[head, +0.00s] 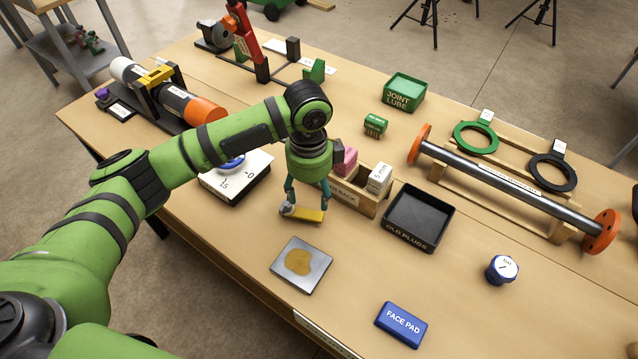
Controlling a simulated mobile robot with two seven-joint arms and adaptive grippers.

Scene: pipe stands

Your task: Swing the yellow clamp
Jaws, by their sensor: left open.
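The yellow clamp (156,77) lies across the top of a pipe (180,98) with white, black and orange sections, in a dark stand at the back left. My left gripper (307,200) points down over the middle of the table, well to the right of and nearer than the clamp. It is open. A small yellow bar (309,215) shows right at its fingertips; I cannot tell whether they touch it. My right gripper is not in view.
A dial block (237,181) stands under my left arm. A wooden plug rack (351,197), a black tray (418,218), a metal plate (301,265) and a blue face pad (401,324) are nearby. A flanged pipe (510,185) lies at right.

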